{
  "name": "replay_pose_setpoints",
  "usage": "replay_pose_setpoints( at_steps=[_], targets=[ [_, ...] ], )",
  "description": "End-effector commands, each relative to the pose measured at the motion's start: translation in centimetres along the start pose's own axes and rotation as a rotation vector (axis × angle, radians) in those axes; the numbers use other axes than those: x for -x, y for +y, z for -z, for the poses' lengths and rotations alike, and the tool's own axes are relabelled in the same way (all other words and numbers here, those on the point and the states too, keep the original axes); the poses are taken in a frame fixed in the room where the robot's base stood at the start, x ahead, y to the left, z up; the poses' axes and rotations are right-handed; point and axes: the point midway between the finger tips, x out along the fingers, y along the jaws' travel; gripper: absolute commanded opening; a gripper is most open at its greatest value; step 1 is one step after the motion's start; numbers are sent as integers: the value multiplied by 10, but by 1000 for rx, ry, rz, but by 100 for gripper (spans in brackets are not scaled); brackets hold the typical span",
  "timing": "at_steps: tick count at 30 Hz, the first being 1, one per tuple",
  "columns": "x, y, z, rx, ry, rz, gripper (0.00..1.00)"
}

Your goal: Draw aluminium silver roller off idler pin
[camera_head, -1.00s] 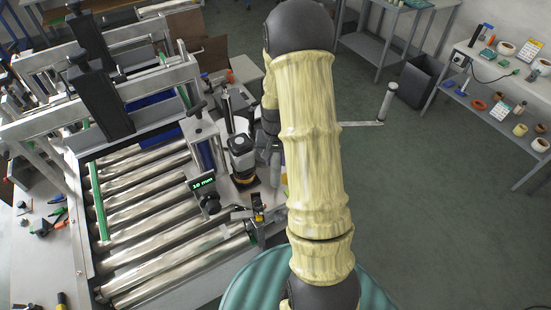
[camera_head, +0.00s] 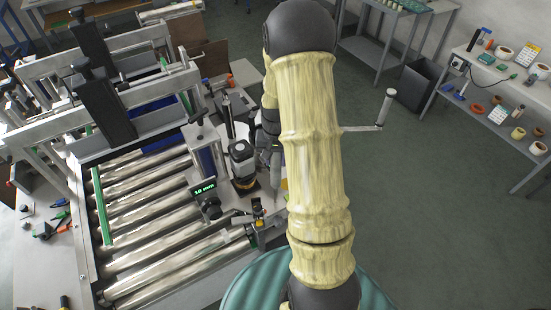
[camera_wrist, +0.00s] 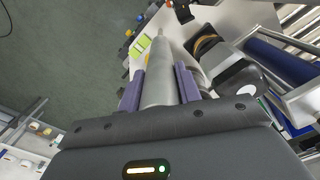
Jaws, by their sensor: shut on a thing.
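The aluminium silver roller (camera_wrist: 162,84) is a smooth grey cylinder in the middle of the wrist view. My gripper (camera_wrist: 160,88) is shut on it, with one purple finger on each side. A narrower end (camera_wrist: 160,33) shows beyond the roller's far end; I cannot tell whether this is the idler pin or how far the roller sits on it. In the head view my gripper (camera_head: 275,160) is partly hidden behind my arm, beside the labeller, and the held roller is not clear there.
A bracket with an upright silver cylinder (camera_head: 385,107) sticks out right of my arm. A shelf (camera_head: 500,105) stands far right; open floor lies between.

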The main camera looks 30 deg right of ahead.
Motion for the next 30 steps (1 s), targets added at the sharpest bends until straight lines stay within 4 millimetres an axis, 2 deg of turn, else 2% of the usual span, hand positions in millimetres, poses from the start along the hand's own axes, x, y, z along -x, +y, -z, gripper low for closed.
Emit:
replay_pose_setpoints(
  at_steps=[30],
  targets=[
    [33, 0, 1, 0, 2, 0, 3]
  ],
)
